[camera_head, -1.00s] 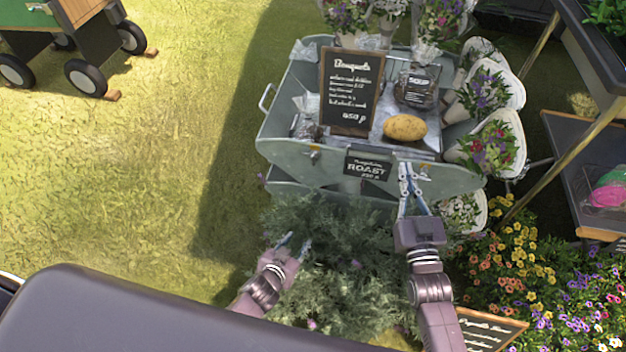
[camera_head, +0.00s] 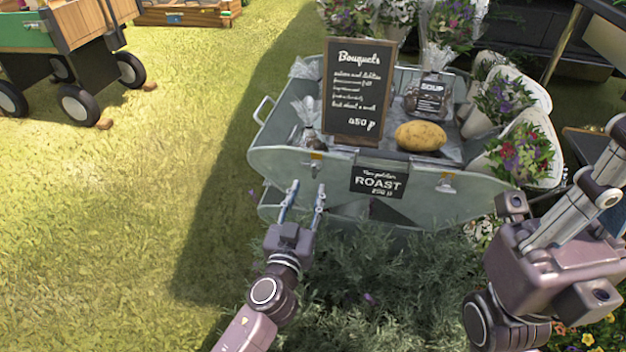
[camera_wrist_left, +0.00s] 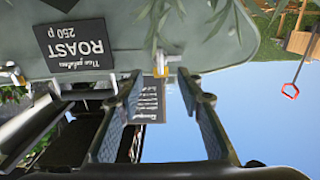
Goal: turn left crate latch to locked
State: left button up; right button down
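The left crate latch (camera_head: 316,167), a small brass-coloured fitting, sits on the front wall of the grey metal crate (camera_head: 285,160), left of the ROAST sign. It also shows in the left wrist view (camera_wrist_left: 160,65), between my finger lines. My left gripper (camera_head: 307,187) is open and empty, its fingertips just below the latch with no clear contact. In the left wrist view both fingers (camera_wrist_left: 160,95) are spread apart. The right latch (camera_head: 446,183) is on the same wall. My right gripper (camera_head: 575,225) is at the right, large and close; its fingertips are unclear.
The ROAST sign (camera_head: 378,181) hangs between the latches. A Bouquets board (camera_head: 358,92), a potato (camera_head: 420,136) and a soup package (camera_head: 428,98) stand in the crate. Bouquets (camera_head: 522,150) line its right side. Leafy plants (camera_head: 370,290) grow below; open grass lies left.

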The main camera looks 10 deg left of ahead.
aim_at(314, 171)
pick_arm(q)
jog(key=shift+w+b, duration=0.3)
jog(key=shift+w, duration=3.15)
jog(key=shift+c, duration=0.4)
grip_shut()
